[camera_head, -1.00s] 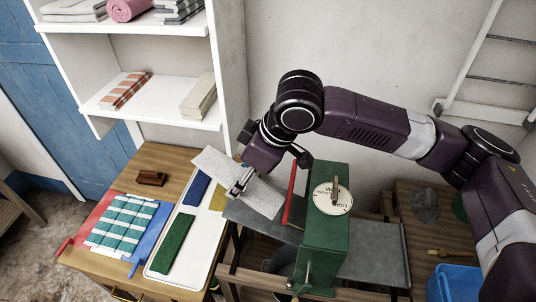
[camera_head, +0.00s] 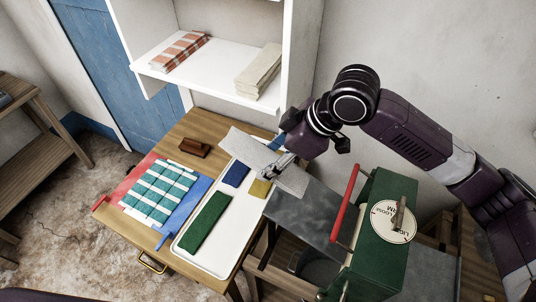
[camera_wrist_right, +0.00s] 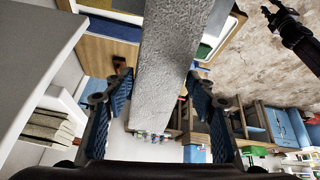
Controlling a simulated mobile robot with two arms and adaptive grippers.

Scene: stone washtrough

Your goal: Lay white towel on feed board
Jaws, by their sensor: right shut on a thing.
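My right gripper (camera_head: 276,166) is shut on the white towel (camera_head: 248,148), a long flat strip. The towel is held above the far end of the tray, and its near right end reaches over the corner of the grey feed board (camera_head: 302,212). The board lies on the left of the green mangle (camera_head: 385,225), beside its red bar (camera_head: 345,203); its top is bare. In the right wrist view the towel (camera_wrist_right: 165,75) runs between the blue-padded fingers. My left gripper (camera_wrist_right: 280,14) shows small at the top right there; its jaw state is unclear.
A white tray (camera_head: 187,241) holds green, blue and yellow cloths. Beside it, a checked teal cloth (camera_head: 158,192) lies on red and blue strips, near a brown block (camera_head: 195,147). A white shelf (camera_head: 205,75) with folded towels stands behind the table.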

